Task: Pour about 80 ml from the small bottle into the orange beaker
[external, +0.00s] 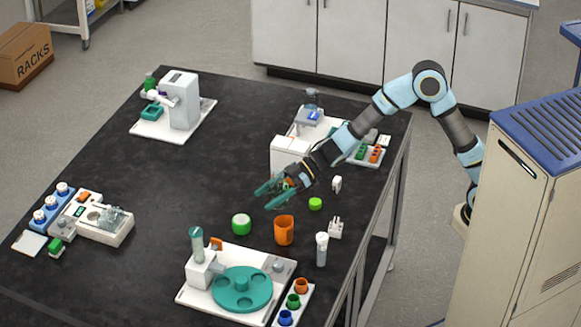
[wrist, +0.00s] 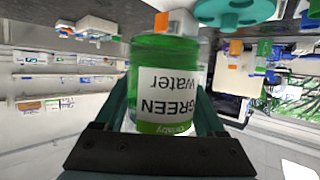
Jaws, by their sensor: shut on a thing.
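The small bottle (wrist: 165,85) shows large in the wrist view, with green liquid and a white label reading "GREEN water", upside down in that picture. My gripper (external: 272,193) is shut on it, one teal finger on each side. The orange beaker (external: 284,231) stands on the black table, just below my gripper in the picture. It looks upright; its contents cannot be seen. I cannot make it out in the wrist view.
A teal turntable device (external: 240,285) is in front. The table's middle left is clear.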

